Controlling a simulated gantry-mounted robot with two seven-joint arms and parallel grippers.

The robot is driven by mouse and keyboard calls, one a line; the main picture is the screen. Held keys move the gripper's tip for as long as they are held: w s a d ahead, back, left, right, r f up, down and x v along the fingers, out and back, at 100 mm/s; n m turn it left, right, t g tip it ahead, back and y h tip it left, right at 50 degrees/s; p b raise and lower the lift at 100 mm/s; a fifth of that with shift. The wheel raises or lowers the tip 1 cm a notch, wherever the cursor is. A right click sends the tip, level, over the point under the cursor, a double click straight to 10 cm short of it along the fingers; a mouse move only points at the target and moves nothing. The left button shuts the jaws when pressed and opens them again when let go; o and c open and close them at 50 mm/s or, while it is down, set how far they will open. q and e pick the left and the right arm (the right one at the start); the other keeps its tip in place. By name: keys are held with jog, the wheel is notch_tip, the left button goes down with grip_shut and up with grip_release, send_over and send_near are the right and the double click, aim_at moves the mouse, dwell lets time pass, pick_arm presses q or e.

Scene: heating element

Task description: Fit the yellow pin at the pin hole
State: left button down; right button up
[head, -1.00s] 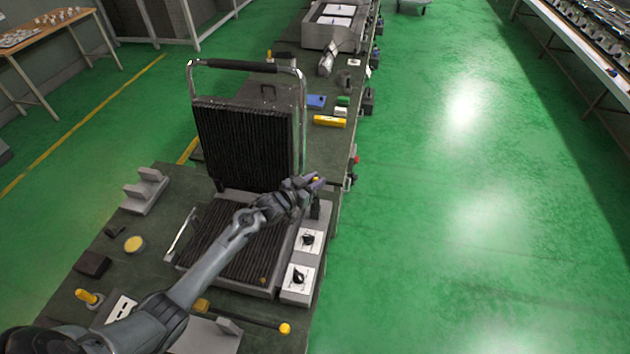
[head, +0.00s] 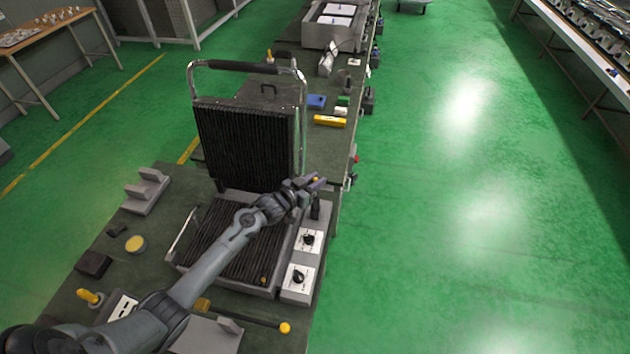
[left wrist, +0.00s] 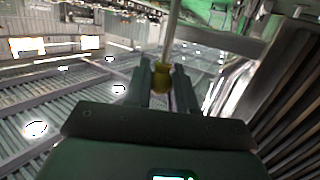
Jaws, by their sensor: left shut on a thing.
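My left gripper (head: 313,186) reaches across the open grill (head: 245,145), near the right side of its hinge end. It is shut on the yellow pin (head: 317,180), of which only a small yellow spot shows in the head view. In the left wrist view, the yellow part of the pin (left wrist: 161,78) sits between the two fingers. A pale rod runs upward from it; I cannot tell whether this is the pin's shaft or something behind. A dark upright post (head: 315,209) stands just below the gripper in the picture. I cannot make out the pin hole. My right gripper is not in view.
The grill's ribbed lid stands upright with a black-handled chrome bar (head: 240,66) above it. White knob panels (head: 298,278) lie along its right side. Another yellow-topped piece (head: 88,296) and a yellow-knobbed rod (head: 285,328) are at the near end. Green floor (head: 480,220) is clear on the right.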

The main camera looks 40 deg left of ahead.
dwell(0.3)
pick_arm(q)
jog(key=shift+f+b, duration=0.85)
jog(key=shift+f, duration=0.4)
jog(key=c, duration=1)
grip_release()
jog(key=shift+c, duration=0.2)
jog(key=shift+o, duration=1)
jog(key=shift+f, duration=0.1)
jog(key=v, duration=1)
jog(key=shift+s+r, duration=0.25)
jog(key=shift+s, duration=0.05)
